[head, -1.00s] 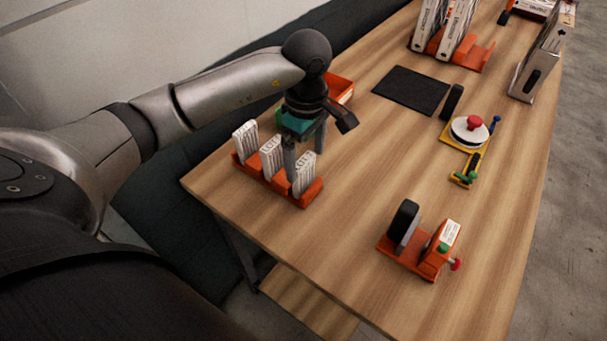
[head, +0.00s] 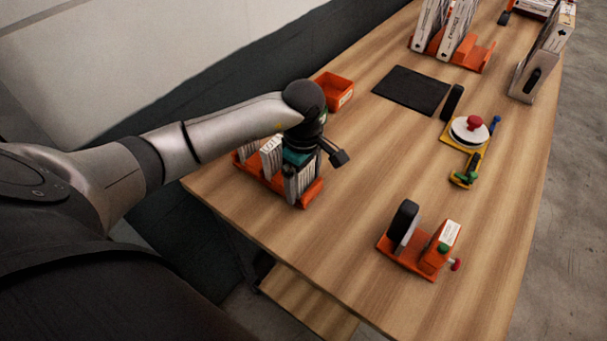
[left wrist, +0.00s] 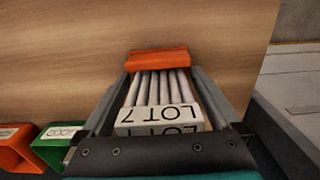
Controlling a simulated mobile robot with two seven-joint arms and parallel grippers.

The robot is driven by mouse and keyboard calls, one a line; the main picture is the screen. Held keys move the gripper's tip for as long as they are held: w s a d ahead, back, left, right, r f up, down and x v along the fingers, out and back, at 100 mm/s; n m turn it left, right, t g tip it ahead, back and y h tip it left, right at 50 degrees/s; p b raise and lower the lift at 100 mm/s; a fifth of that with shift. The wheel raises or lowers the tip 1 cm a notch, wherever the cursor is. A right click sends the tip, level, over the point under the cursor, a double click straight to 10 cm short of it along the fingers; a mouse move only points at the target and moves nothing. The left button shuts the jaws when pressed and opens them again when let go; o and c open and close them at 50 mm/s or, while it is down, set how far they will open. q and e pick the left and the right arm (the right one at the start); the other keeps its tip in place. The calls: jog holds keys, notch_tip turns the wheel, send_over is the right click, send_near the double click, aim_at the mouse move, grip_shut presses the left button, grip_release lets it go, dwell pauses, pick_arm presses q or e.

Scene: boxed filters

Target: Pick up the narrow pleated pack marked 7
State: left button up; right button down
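The narrow pleated pack marked LOT 7 (left wrist: 160,115) stands in the wrist view with its label towards the camera and white pleats behind. It also shows in the head view (head: 299,184) at the right end of the orange rack (head: 280,188). My left gripper (left wrist: 160,80) is lowered over it, one finger along each side. Thin gaps seem to show between fingers and pack, so the gripper looks open around it. In the head view my left gripper (head: 301,180) hides part of the pack. My right gripper is not in view.
Another white pack (head: 271,155) stands beside it in the rack; a further one is mostly behind my arm. An orange bin (head: 345,98) and a green bin (left wrist: 58,145) are near. An orange fixture (head: 420,255) stands to the right, with clear table between.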

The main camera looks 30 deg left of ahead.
pick_arm(q)
jog(key=c, duration=1.1)
jog(key=shift+r, duration=0.1)
